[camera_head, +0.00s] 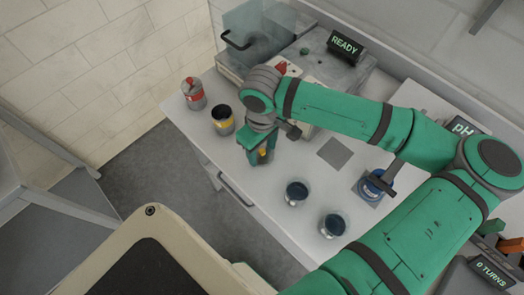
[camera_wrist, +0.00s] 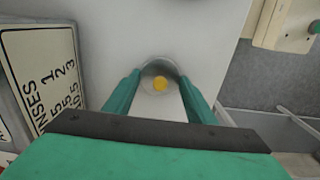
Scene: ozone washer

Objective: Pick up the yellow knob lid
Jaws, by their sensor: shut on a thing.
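The yellow knob lid (camera_wrist: 159,83) is a pale grey disc with a round yellow knob, seen between my fingers in the wrist view. My gripper (camera_wrist: 160,98) is shut on it, with one green finger on each side. In the head view my gripper (camera_head: 260,157) points down over the counter's front edge area. A bit of yellow shows there between the fingers, and most of the lid is hidden. I cannot tell how high the lid is above the counter.
An open yellow-banded jar (camera_head: 222,121) and a red-topped jar (camera_head: 194,94) stand left of my gripper on the white counter (camera_head: 270,215). Two dark-filled cups (camera_head: 297,193) (camera_head: 333,225) stand to the right. A machine with a READY display (camera_head: 344,46) is behind.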

